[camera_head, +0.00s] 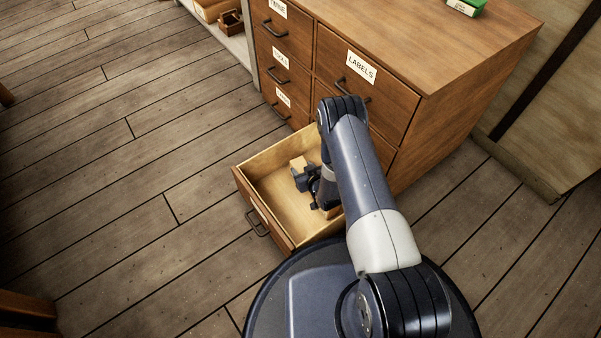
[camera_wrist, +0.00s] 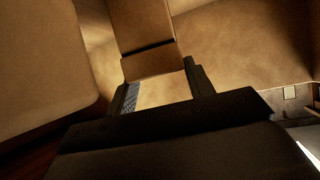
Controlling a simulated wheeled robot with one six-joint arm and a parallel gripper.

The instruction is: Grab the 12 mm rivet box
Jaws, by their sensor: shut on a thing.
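The open bottom drawer (camera_head: 241,183) of the wooden cabinet holds my gripper (camera_head: 304,177), which reaches down inside it. My gripper is shut on a small tan cardboard box, seen between the two dark fingers in the wrist view (camera_wrist: 163,92). A tan box top (camera_head: 297,162) shows just beyond the fingers in the head view. No label or size can be read on the held box, so I cannot tell if it is the 12 mm rivet box. My gripper (camera_wrist: 160,76) and arm hide part of the drawer.
The cabinet (camera_head: 455,50) stands behind, with shut drawers, one labelled LABELS (camera_head: 361,66). A green box (camera_head: 466,6) lies on its top. Drawer walls surround my gripper closely. A low shelf (camera_head: 228,37) with boxes stands at upper left. The plank floor on the left is clear.

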